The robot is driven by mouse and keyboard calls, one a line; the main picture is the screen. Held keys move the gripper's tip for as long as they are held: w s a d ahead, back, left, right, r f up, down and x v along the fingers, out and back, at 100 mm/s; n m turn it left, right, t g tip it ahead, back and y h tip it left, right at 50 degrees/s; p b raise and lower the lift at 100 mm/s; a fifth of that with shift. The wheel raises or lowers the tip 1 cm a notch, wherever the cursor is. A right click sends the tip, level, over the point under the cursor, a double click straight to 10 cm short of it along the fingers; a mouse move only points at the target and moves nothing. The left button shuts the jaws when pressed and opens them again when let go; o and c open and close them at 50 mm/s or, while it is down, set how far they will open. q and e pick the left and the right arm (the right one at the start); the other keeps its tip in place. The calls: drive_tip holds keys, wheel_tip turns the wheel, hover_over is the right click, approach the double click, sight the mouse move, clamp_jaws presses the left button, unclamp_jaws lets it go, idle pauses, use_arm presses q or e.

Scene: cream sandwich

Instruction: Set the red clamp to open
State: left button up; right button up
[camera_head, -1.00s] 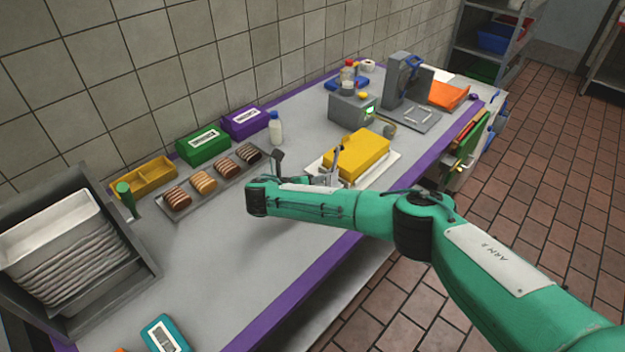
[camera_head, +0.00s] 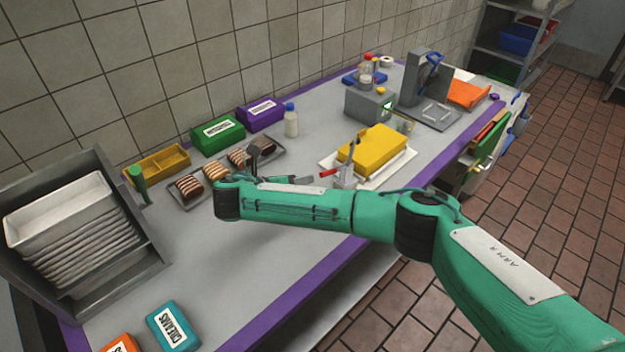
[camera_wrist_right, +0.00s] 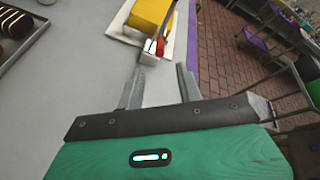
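The red clamp's red handle (camera_head: 328,174) shows just left of its grey body (camera_head: 346,177), at the near left corner of a yellow block (camera_head: 376,150) on a white board (camera_head: 400,166). In the right wrist view the red handle (camera_wrist_right: 160,47) stands just beyond the fingertips, by the pale clamp body (camera_wrist_right: 149,57). My right gripper (camera_wrist_right: 161,72) is open and empty, its fingers apart and short of the clamp. In the head view the right gripper (camera_head: 303,180) is left of the clamp, partly hidden by my forearm. My left gripper is out of view.
A tray of dark and light pastries (camera_head: 214,181) lies behind my right wrist, with a white bottle (camera_head: 291,123) further back. A grey device (camera_head: 370,104) stands beyond the yellow block. The purple table edge (camera_head: 290,290) runs below my arm.

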drive_tip(key=shift+p+v, duration=0.45)
drive_tip(key=shift+v, duration=0.7)
